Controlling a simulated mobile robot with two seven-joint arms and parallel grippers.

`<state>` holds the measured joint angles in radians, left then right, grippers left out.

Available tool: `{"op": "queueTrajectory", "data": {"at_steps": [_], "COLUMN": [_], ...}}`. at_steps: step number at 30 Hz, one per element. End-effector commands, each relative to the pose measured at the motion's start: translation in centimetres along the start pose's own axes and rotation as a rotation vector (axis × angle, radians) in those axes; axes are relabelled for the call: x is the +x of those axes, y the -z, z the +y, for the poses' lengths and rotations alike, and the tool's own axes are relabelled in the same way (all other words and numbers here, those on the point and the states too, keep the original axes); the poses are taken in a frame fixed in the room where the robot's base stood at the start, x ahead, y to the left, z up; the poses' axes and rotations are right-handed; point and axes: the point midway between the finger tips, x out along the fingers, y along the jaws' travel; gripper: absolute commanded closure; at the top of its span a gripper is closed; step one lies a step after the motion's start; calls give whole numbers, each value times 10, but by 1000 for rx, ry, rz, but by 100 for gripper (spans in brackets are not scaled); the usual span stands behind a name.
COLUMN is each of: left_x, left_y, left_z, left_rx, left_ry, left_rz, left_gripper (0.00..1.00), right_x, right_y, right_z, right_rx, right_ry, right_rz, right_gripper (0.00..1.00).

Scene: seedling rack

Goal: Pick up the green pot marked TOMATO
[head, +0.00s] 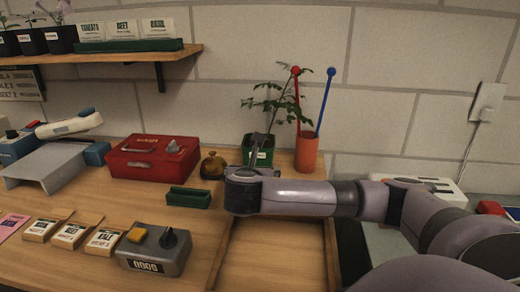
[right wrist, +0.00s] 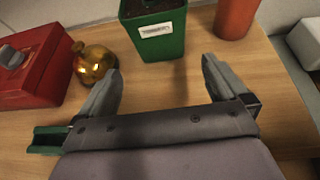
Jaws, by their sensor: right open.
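A green pot (head: 265,154) with a white label and a leafy seedling (head: 272,105) stands upright on the wooden bench, near the wall. In the right wrist view the green pot (right wrist: 154,40) is at the top middle, its label facing me; the lettering is too small to read surely. My right gripper (head: 257,150) reaches in from the right in front of the pot and hides part of it. In the right wrist view my right gripper (right wrist: 160,70) is open and empty, its fingertips short of the pot and spread wider than it. My left gripper is not in view.
An orange pot (head: 307,152) holding red and blue sticks stands right of the green pot. A brass mister (head: 213,166), red box (head: 153,160) and small green tray (head: 188,198) are to the left. A wooden shelf (head: 120,57) hangs upper left.

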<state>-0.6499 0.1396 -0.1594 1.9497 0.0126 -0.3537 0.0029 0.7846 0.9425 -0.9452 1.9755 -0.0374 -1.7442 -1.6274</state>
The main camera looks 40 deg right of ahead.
Motion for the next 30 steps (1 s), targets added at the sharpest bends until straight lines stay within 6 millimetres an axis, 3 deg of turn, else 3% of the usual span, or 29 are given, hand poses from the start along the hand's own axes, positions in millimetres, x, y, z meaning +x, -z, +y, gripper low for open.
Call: {"op": "queueTrajectory", "data": {"at_steps": [5,12,23,30], "left_x": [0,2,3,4], "left_y": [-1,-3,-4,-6], "left_z": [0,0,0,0], "left_rx": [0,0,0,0], "left_ry": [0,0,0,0], "left_rz": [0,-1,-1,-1], "left_gripper": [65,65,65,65], "right_x": [5,40,67,100], "right_y": [0,0,1,1], "right_z": [0,0,0,0], "right_rx": [0,0,0,0], "right_ry": [2,3,1,3], "right_rz": [0,0,1,1], "right_gripper": [0,0,0,0]}}
